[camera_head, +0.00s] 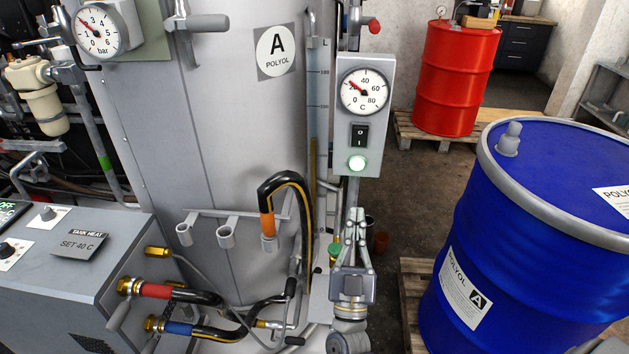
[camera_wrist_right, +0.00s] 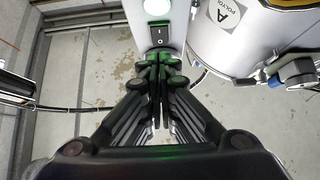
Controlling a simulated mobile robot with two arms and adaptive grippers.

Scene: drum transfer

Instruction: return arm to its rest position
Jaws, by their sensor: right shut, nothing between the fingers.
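My right gripper (camera_head: 354,222) is shut and empty in the head view. It points up just below the grey control box (camera_head: 372,140). The switch also shows in the head view (camera_head: 359,135); I cannot tell from the wrist view whether the fingertips touch the box. A green lamp (camera_head: 357,163) glows below the switch. A round temperature gauge (camera_head: 363,92) sits above it. My left gripper is not in view.
The silver polyol tank (camera_head: 215,120) stands behind and left of the gripper. A blue drum (camera_head: 470,240) stands close on the right, on a pallet (camera_head: 412,290). A red drum (camera_head: 455,80) is farther back. A heater unit (camera_head: 90,270) with hoses (camera_head: 210,300) is at lower left.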

